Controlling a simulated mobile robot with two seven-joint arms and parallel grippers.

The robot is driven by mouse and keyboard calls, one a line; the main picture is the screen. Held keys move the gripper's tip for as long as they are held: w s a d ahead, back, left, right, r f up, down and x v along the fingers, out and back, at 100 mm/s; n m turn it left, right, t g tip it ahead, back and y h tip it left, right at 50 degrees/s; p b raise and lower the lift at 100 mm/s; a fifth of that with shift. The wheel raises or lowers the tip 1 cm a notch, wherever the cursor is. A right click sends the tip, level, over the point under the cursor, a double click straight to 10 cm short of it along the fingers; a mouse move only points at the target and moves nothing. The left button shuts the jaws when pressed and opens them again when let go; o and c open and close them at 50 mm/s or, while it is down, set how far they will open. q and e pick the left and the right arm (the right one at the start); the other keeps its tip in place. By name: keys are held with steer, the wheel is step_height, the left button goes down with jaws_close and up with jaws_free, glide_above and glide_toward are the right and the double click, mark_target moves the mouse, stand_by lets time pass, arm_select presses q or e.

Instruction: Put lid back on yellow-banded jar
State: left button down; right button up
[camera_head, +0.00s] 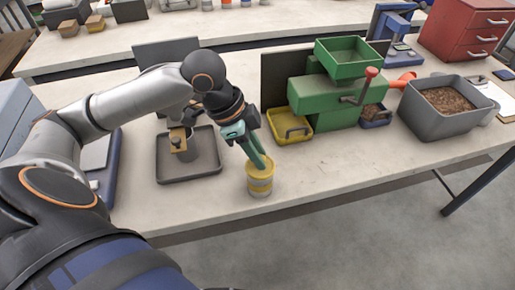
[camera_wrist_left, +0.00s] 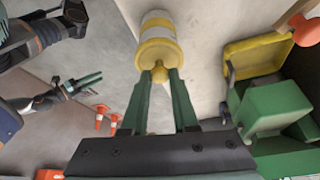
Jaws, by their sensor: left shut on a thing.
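The yellow-banded jar (camera_head: 260,184) stands upright near the front edge of the bench, pale with a yellow band. Its yellow lid (camera_head: 262,171) is at the jar's mouth, and I see no clear gap between them. My left gripper (camera_head: 261,162) comes down from above with its green fingers shut on the lid's knob. In the left wrist view the knob (camera_wrist_left: 158,73) sits between the fingertips, with the lid (camera_wrist_left: 157,52) and the jar (camera_wrist_left: 158,24) beyond it. My right gripper (camera_wrist_left: 88,83) shows small in that view, away from the jar, its fingers apart and empty.
A grey tray (camera_head: 189,178) with a metal cup lies left of the jar. A green machine (camera_head: 322,103) with a yellow bin (camera_head: 290,137) stands behind right. A grey tub of pellets (camera_head: 430,122) is farther right. The bench right of the jar is clear.

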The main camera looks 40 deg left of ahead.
arm_select(q)
steer(key=shift+p, duration=1.1)
stand_by(1.1)
steer(key=shift+f+p, duration=0.2)
steer(key=shift+p, duration=0.85)
stand_by(1.2)
steer(key=shift+c, duration=0.6)
jaws_free()
stand_by(0.4)
step_height(320, 180, up, 2)
steer(key=p, duration=0.2)
steer(key=shift+r+p, duration=0.25)
steer(key=shift+p, duration=0.1)
steer(key=shift+r, duration=2.25)
steer(key=shift+c, duration=0.3)
jaws_close()
